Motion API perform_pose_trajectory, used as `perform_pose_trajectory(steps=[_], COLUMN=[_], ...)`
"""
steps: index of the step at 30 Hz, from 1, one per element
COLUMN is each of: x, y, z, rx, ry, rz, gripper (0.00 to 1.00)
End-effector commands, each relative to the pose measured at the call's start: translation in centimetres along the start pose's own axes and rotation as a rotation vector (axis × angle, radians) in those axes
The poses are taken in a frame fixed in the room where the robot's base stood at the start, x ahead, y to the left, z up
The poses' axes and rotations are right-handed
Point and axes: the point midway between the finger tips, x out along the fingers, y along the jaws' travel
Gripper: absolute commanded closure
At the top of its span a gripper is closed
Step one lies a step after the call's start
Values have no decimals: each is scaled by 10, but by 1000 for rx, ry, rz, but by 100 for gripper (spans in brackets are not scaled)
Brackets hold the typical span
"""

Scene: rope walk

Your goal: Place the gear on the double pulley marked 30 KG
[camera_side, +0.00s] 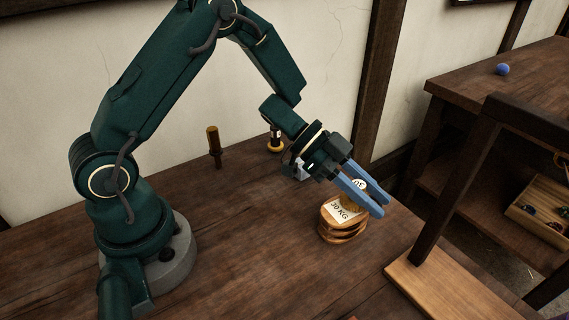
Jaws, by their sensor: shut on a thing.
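The double pulley (342,226) is a stacked wooden block on the table with a white label that reads 30 KG. My gripper (370,200) has blue fingers and points down to the right, just over the right part of the pulley's top. It is shut on a small piece with a round white label (359,184), which I take to be the gear. The marking on that label is tilted and hard to read. The fingers hide most of the gear, and I cannot tell whether it touches the pulley.
A wooden-handled tool (213,143) stands upright behind, left of a small dark and yellow item (276,142). A side bench holds a blue ball (503,69), with a box (525,215) below.

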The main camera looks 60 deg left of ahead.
Motion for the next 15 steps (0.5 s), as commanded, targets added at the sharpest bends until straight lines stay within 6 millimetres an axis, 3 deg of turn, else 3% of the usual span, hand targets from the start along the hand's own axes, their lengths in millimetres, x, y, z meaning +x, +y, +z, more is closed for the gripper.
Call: perform_pose_trajectory(steps=[11, 12, 14, 15], x=[2, 2, 2, 2], y=[0, 0, 0, 0], z=[3, 3, 3, 3], rx=[0, 0, 1, 1], ry=[1, 1, 1, 1], rz=[0, 0, 0, 0], gripper=[100, 63, 40, 40])
